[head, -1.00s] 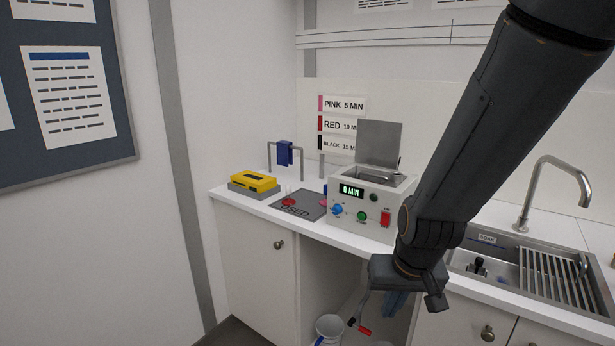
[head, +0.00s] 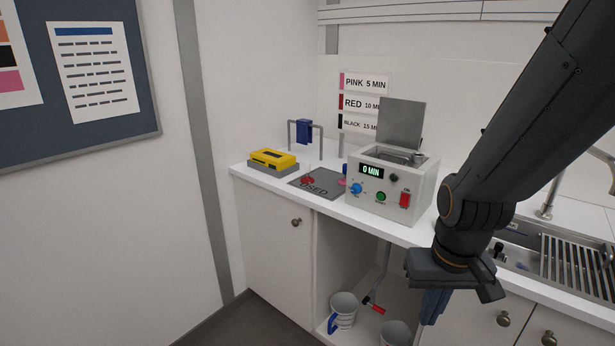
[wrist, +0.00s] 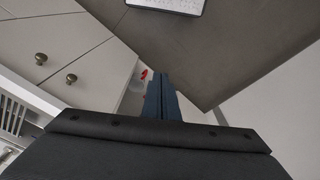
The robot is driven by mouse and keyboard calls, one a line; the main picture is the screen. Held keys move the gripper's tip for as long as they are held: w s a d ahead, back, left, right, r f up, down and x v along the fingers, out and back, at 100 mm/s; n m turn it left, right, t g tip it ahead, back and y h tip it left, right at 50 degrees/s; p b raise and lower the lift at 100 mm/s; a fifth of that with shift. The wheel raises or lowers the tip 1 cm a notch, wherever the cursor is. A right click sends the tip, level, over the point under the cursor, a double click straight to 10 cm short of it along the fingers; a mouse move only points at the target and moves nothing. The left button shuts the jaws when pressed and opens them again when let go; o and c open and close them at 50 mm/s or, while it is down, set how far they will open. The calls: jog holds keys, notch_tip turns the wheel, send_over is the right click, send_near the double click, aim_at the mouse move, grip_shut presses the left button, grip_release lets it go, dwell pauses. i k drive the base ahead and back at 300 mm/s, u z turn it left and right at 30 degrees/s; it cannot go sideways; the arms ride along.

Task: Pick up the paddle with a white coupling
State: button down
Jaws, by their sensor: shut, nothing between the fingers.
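I cannot make out a white coupling on any paddle. On the grey mat marked USED (head: 328,190) sits a small red item (head: 307,181), with a pink item (head: 343,182) at the mat's right edge, partly hidden by the machine. A thin grey tool with a red end (head: 374,305) leans in the open cabinet bay; its type is unclear. My gripper (head: 435,307) points down in front of the counter, right of that tool, and is apart from everything. Its blue fingers also show in the wrist view (wrist: 161,95), closed together and empty.
A grey machine (head: 391,188) reading 0 MIN, lid raised, stands on the counter. A yellow box (head: 273,158) and a rail with a blue item (head: 304,132) are left of it. A sink (head: 575,265) is right. Buckets (head: 343,312) stand in the bay.

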aim_at(306, 179)
jog(key=u, duration=0.75)
jog(key=i, duration=0.8)
jog(key=u, duration=1.05)
jog(key=i, duration=0.8)
jog(key=z, duration=0.65)
jog(key=i, duration=0.9)
jog(key=z, duration=0.7)
